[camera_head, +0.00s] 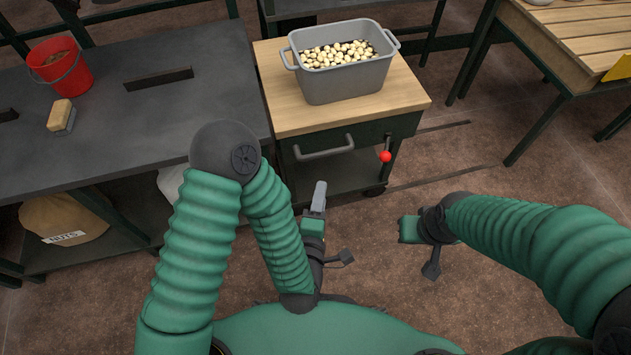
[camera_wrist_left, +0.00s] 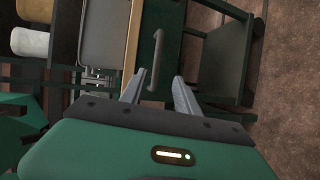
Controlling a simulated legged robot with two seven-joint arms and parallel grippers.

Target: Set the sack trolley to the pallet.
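A wheeled trolley (camera_head: 415,97) with a wooden top and dark green frame stands ahead, against the right end of the grey bench. Its grey bar handle (camera_head: 323,148) faces me, and a red knob (camera_head: 385,156) is at its right. My left gripper (camera_head: 319,192) is just in front of the trolley, below the handle in the head view. In the left wrist view it is open (camera_wrist_left: 157,86), with the handle (camera_wrist_left: 156,64) ahead between its fingers, apparently apart from them. My right gripper (camera_head: 408,229) is over bare floor to the right; its fingers cannot be made out. No pallet is recognisable.
A grey tub (camera_head: 345,85) of pale pieces stands on the trolley. The bench (camera_head: 130,125) holds a red bucket (camera_head: 60,66) and a brush (camera_head: 61,117); a sack (camera_head: 62,220) is below. A slatted table (camera_head: 590,40) stands at right. Floor between is clear, with dark strips.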

